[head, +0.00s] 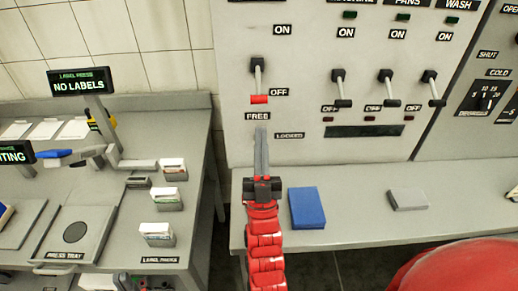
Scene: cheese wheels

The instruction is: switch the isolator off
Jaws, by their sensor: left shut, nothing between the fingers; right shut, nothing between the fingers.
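The isolator appears to be the lever (257,78) with a red handle (259,99) at the left of the grey wall panel. Its handle hangs down beside an OFF label (279,92); an ON label (282,29) is above. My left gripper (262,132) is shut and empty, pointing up. In the picture its tips are just below the red handle, between the FREE label (258,116) and the LOCKED label (290,135). A gap shows between tips and handle. The gripper hides the panel part behind it. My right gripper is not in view.
Three black-handled levers (340,88) stand to the right, handles down. A grey bench (360,190) below holds a blue block (307,208) and a grey block (408,199). A label press table (110,215) with card holders stands at the left.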

